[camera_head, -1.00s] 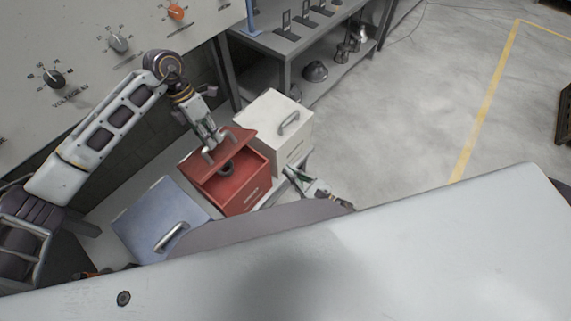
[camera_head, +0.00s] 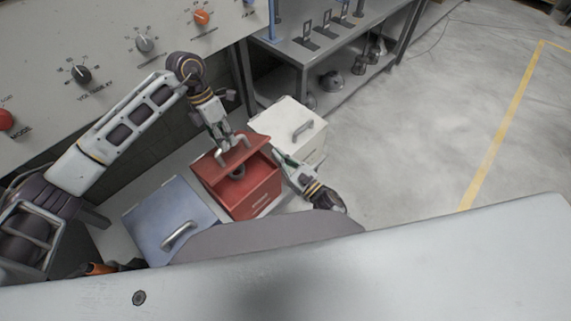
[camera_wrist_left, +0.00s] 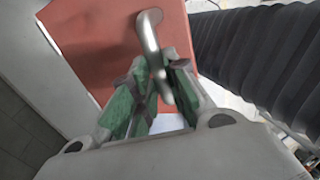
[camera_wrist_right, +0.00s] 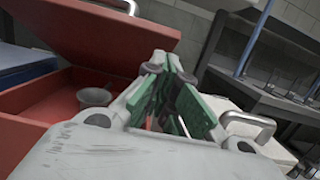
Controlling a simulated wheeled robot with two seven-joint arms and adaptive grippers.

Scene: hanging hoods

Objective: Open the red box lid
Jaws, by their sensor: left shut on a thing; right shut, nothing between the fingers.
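The red box (camera_head: 257,200) stands between two other boxes. Its red lid (camera_head: 222,167) is raised at a tilt, and a dark round item (camera_head: 237,172) shows inside. My left gripper (camera_head: 222,142) is shut on the lid's metal handle. The handle (camera_wrist_left: 149,35) and lid (camera_wrist_left: 105,50) fill much of the left wrist view. My right gripper (camera_head: 282,162) is shut and empty at the box's right side, close to the lid's edge. In the right wrist view, the raised lid (camera_wrist_right: 95,38) is beyond my right gripper (camera_wrist_right: 170,75), with a grey cup-like item (camera_wrist_right: 95,97) inside the box.
A blue box (camera_head: 165,215) with a handle is on the left. A white box (camera_head: 290,125) with a handle is on the right. A grey shelf unit (camera_head: 310,50) stands behind. A control panel with knobs (camera_head: 145,44) is at the upper left. Open floor lies right.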

